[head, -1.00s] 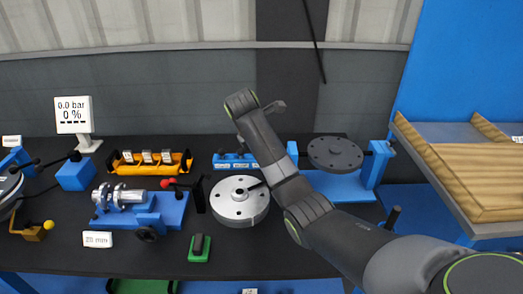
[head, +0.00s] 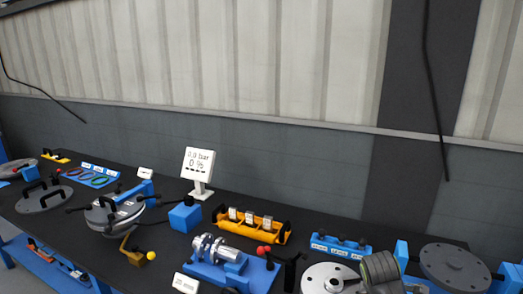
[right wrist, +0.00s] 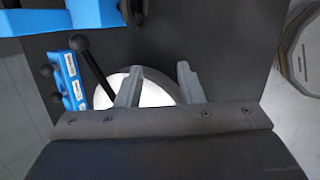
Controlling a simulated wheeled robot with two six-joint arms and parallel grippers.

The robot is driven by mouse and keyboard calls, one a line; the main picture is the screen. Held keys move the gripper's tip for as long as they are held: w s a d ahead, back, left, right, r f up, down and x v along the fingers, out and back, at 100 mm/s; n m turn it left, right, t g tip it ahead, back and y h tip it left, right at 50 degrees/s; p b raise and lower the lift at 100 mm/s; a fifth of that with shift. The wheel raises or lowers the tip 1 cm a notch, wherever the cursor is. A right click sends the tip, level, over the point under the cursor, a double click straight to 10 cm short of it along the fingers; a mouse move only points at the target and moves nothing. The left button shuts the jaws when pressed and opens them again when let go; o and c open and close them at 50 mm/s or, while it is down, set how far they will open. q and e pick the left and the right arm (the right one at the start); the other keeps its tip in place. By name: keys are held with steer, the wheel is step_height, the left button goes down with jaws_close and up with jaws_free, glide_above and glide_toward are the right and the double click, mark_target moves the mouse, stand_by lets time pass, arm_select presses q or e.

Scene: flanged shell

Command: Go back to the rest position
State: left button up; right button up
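My right arm shows at the lower right of the head view, over the bench beside a silver round flange (head: 325,277); its fingertips cannot be made out there. In the right wrist view my right gripper (right wrist: 158,82) has its two grey fingers spread apart with nothing held between them. The silver flange (right wrist: 155,97) lies beyond the fingers, partly hidden by them. My left gripper is in neither view.
The dark bench (head: 150,235) holds a gauge sign (head: 198,165), a yellow rack (head: 250,223), a silver shaft on a blue base (head: 225,265), a blue labelled rack (head: 340,246) and a grey disc on a blue stand (head: 455,266). A wall stands behind.

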steer(key=s+f+m+y, duration=0.1)
steer(key=s+f+m, duration=0.3)
steer(key=s, duration=0.5)
steer(key=s+f+m, duration=0.3)
steer(key=s+f, duration=0.1)
steer(key=s, duration=0.4)
steer(key=s+r+m, duration=0.2)
steer(key=s+m, duration=0.5)
steer(key=s, duration=1)
step_height(320, 180, down, 25)
steer(key=d+y, duration=0.1)
steer(key=s+a+f+g+b, duration=0.1)
steer(key=s+f, duration=1.4)
steer(key=f, duration=0.1)
steer(key=shift+f+g, duration=0.3)
steer(key=shift+f, duration=0.05)
steer(key=shift+a, duration=0.1)
steer(key=shift+w, duration=0.1)
stand_by(0.7)
